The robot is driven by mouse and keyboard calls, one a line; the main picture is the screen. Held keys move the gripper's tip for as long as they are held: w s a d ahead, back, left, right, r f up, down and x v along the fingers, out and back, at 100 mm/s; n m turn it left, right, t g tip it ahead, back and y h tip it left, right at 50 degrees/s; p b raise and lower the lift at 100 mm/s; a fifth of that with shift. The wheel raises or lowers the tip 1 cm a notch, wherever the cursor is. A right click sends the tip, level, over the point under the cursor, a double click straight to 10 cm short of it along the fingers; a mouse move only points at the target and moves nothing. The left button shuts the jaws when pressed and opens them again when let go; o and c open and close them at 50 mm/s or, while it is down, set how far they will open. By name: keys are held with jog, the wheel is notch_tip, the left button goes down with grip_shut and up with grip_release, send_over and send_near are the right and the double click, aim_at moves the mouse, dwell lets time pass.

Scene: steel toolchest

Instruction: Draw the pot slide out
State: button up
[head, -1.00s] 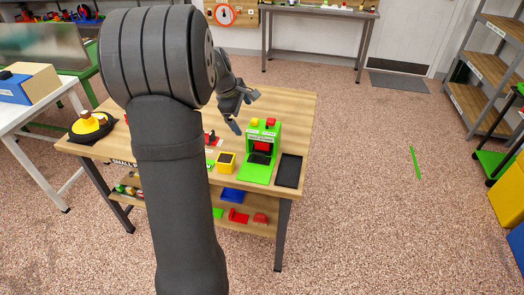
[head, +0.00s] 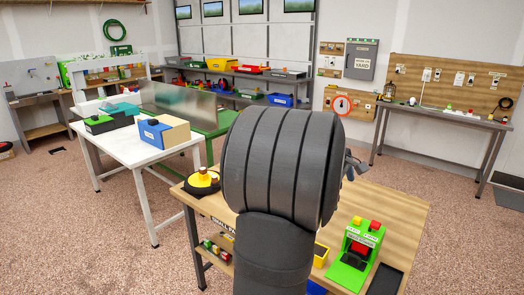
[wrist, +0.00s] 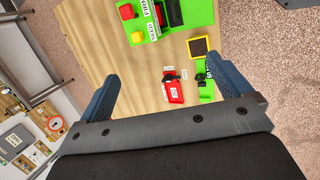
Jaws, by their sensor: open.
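A green machine (head: 348,272) stands on the wooden table, with a red and a yellow block on top, a white label and a dark recess. In the wrist view its green body (wrist: 203,12) is cut off by the top edge. I cannot make out which part is the pot slide. My gripper (wrist: 165,85) is open and empty above the table, its blue-grey fingers wide apart, with the machine beyond the fingertips. In the head view only part of my gripper (head: 353,164) shows; my arm hides the rest.
On the wooden table (head: 400,215) are a yellow box (head: 320,256), a black tray (head: 385,281), and a dark dish with yellow contents (head: 202,180). A red labelled item (wrist: 174,92) and a green one (wrist: 206,91) lie below my gripper. A white table (head: 135,150) stands left.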

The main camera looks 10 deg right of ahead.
jog(key=c, duration=0.4)
jog(key=m+t+y, duration=0.1)
jog(key=m+t, duration=0.1)
jog(key=m, duration=1.6)
send_near(354, 255)
jog(key=x, duration=1)
jog(key=shift+w+d+f, duration=0.1)
jog(key=shift+d+f, duration=0.1)
jog(key=shift+f, duration=0.05)
jog(key=c, duration=1.4)
jog(key=shift+o, duration=0.2)
jog(key=s+a, duration=0.6)
jog(key=o, duration=1.4)
